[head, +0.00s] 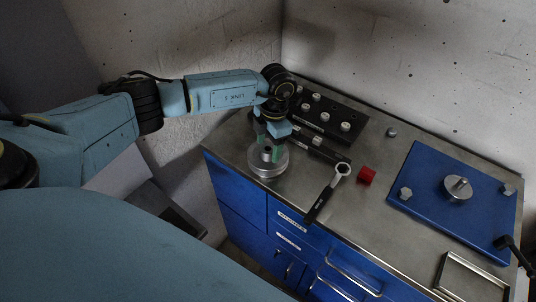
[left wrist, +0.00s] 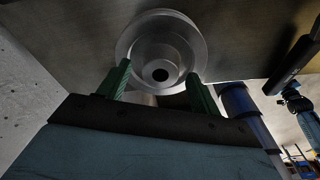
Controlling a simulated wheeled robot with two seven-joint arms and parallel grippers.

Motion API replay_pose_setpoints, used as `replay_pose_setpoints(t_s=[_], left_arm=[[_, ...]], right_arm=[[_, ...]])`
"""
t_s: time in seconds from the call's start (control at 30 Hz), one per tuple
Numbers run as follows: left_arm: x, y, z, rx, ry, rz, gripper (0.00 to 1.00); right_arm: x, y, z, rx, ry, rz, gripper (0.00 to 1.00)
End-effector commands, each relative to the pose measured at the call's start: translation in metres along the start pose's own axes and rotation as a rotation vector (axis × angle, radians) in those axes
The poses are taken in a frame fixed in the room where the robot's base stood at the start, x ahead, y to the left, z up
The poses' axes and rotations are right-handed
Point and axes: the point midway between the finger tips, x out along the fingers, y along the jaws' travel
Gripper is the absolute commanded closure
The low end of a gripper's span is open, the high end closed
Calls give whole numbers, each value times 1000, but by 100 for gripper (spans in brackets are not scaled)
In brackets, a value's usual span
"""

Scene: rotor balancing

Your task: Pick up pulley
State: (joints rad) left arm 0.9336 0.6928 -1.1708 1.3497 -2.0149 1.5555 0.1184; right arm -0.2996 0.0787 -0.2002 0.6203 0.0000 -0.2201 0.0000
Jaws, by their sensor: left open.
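The pulley (head: 268,171) is a silver, round, stepped part lying flat on the metal bench top near its left front corner. My left gripper (head: 268,146) points down over it, with its green fingertips open at the raised middle of the pulley. In the left wrist view the pulley (left wrist: 160,48) shows its wide rim and dark bore, and the open fingers (left wrist: 160,85) are on either side of the bore. I cannot tell whether the fingers touch it. My right gripper is not in view.
Black racks (head: 335,120) with light pegs stand behind. A blue plate (head: 430,190) bears a round metal part. An open metal tray (head: 447,284) is front right. A wall closes the back.

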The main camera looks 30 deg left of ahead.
Motion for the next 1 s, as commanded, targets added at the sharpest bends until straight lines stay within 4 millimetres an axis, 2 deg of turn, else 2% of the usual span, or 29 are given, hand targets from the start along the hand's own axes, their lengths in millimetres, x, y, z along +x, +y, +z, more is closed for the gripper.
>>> replay_pose_setpoints(t_s=[0.27,0.73,0.77,1.0], left_arm=[[4,0,0,1,-1,0,36],[3,0,0,0,-1,0,97],[3,0,0,0,-1,0,100],[3,0,0,0,-2,0,100]], right_arm=[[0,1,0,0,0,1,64],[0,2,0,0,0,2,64],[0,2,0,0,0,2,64],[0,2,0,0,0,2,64]])
